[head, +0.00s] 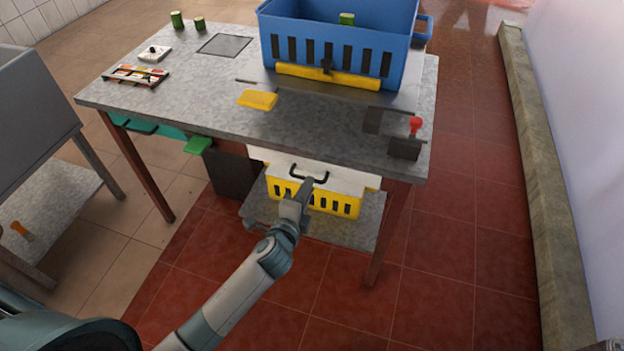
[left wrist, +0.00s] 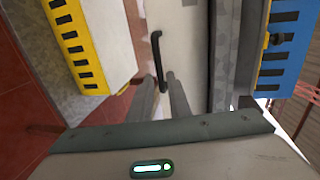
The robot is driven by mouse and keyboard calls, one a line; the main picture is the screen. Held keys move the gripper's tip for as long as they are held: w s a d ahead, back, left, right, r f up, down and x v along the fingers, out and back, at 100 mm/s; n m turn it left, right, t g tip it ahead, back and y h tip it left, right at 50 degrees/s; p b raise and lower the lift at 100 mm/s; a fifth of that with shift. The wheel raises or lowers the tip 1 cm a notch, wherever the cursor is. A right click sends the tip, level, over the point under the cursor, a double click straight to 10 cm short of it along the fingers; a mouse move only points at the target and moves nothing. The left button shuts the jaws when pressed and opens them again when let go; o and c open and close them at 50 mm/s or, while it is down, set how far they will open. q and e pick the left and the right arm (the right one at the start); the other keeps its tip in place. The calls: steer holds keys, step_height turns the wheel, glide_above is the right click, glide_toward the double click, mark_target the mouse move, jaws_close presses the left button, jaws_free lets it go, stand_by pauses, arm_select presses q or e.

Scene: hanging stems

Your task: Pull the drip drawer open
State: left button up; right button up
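The drip drawer (head: 345,178) is a white front under the near edge of the grey worktop, with a black bar handle (head: 311,178). My left gripper (head: 306,187) reaches up to this handle from below. In the left wrist view the white drawer front (left wrist: 185,45) stands ahead, and the black handle (left wrist: 156,52) runs down between the two grey fingers of the left gripper (left wrist: 163,82). The fingers are apart, with a gap around the handle's lower end. I cannot tell whether either finger touches it. My right gripper is not in view.
A yellow crate (head: 341,204) stands on the shelf below the drawer. A blue crate (head: 335,40) stands on the worktop (head: 210,105). A table leg (head: 388,235) is right of my arm. The red tiled floor in front is clear.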

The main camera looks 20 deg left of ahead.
arm_select(q)
steer(key=shift+x, duration=2.2)
jaws_close()
